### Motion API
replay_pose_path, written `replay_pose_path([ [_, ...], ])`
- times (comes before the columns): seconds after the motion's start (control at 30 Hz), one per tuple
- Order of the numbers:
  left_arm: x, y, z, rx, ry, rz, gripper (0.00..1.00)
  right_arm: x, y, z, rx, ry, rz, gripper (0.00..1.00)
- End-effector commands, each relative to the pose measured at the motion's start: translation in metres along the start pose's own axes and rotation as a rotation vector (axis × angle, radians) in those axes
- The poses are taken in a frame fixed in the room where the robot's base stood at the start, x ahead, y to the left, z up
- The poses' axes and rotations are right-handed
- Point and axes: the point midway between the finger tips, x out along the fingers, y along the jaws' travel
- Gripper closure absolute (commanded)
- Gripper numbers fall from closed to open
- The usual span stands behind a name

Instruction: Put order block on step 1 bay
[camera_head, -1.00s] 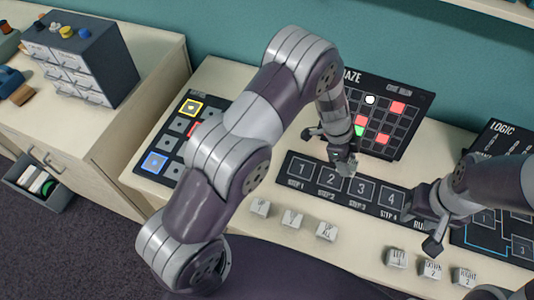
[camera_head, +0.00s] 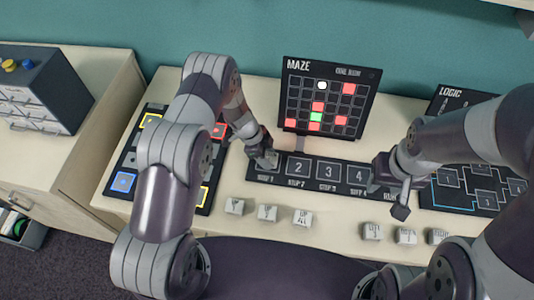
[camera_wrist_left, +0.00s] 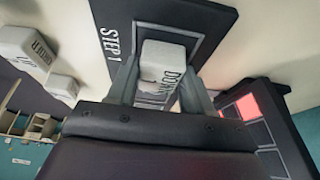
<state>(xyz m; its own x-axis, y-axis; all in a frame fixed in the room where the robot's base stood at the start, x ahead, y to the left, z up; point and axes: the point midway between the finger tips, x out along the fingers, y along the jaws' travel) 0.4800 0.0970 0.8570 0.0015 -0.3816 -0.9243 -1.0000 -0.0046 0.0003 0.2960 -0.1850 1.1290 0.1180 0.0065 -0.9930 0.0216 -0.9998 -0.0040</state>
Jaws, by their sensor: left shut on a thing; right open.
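My left gripper (camera_head: 266,160) is shut on a small pale order block (camera_wrist_left: 161,68). The block's lettering, seen in part, seems to begin "DOW" in the left wrist view. The gripper holds it at the step 1 bay (camera_wrist_left: 142,33), the left-most square of the dark step strip (camera_head: 333,187). I cannot tell whether the block touches the strip. The bay is partly hidden by the block and fingers. The step 2 bay (camera_head: 298,168) and those to its right look empty. My right gripper (camera_head: 397,198) is open and empty near the strip's right end.
White blocks stand in front of the strip: a left group (camera_head: 267,212) and a right group (camera_head: 405,236). Behind the strip stands the maze board (camera_head: 328,98). A panel with coloured squares (camera_head: 123,183) lies left, a logic board (camera_head: 453,194) right.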

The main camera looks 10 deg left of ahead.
Motion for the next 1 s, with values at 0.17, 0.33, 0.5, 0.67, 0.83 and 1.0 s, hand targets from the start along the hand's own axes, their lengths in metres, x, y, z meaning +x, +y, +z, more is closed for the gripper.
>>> replay_pose_path([
  [0.17,0.0,-0.001,0.0,0.001,0.0,-0.001,0.8,0.0,0.0,0.0,0.0,0.0,0.0,0.57],
  [0.33,0.004,0.0,0.001,0.001,0.0,-0.001,0.46,0.003,0.0,0.0,0.0,0.0,0.0,0.57],
  [0.5,0.003,0.0,0.001,0.001,0.0,-0.001,0.24,0.002,0.0,0.0,0.0,0.0,0.0,0.57],
  [0.67,0.002,0.0,0.001,0.001,0.0,-0.001,0.24,0.002,0.0,0.0,0.0,0.0,0.0,0.57],
  [0.83,-0.017,-0.002,0.0,0.002,0.0,-0.004,0.24,0.002,0.0,0.0,0.0,0.0,0.0,0.57],
  [1.0,-0.063,-0.001,0.0,0.001,0.0,-0.004,0.24,0.005,0.0,0.001,0.0,0.0,0.0,0.57],
])
